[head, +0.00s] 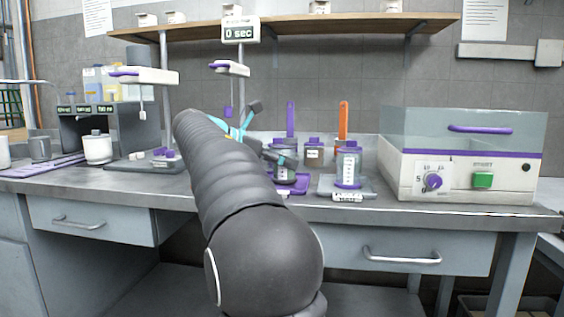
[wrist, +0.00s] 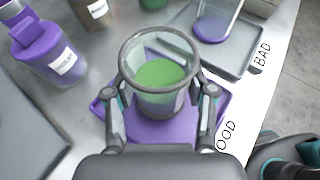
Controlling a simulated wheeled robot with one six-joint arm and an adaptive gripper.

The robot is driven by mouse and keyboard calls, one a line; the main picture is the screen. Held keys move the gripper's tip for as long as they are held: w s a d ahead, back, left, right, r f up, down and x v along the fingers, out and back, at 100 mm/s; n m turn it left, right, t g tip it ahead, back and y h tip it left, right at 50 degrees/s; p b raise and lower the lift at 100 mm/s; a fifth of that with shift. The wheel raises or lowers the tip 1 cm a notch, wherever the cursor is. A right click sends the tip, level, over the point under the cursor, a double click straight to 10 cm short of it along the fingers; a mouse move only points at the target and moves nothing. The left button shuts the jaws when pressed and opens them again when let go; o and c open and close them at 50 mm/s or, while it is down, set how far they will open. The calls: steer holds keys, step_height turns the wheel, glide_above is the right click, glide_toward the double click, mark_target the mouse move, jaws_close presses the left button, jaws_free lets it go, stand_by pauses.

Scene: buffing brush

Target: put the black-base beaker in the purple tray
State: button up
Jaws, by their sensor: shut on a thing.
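A clear beaker with a dark rim and green liquid (wrist: 160,75) stands upright between the fingers of my gripper (wrist: 161,95) in the wrist view. My gripper is shut on it, one finger on each side. The purple tray (wrist: 217,104) lies directly under the beaker; I cannot tell whether the beaker's bottom touches it. The beaker's base is mostly hidden. In the head view my arm covers part of the spot, and the purple tray (head: 299,187) shows beside my gripper (head: 266,142).
A grey tray marked BAD (wrist: 233,66) holds a purple-base beaker (wrist: 212,28), close beside the purple tray. Purple-capped (wrist: 50,52) and brown (wrist: 88,10) containers stand behind. A white machine with a clear lid (head: 460,160) is at the right.

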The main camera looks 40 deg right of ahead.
steer(key=shift+f, duration=0.2)
steer(key=o, duration=1.2)
steer(key=shift+r, duration=0.15)
steer(key=shift+w+a+r, duration=0.1)
steer(key=shift+a+r, duration=0.15)
steer(key=p+v, duration=0.2)
steer(key=v, duration=0.9)
steer(key=shift+a+p, duration=0.2)
steer(key=shift+p, duration=0.1)
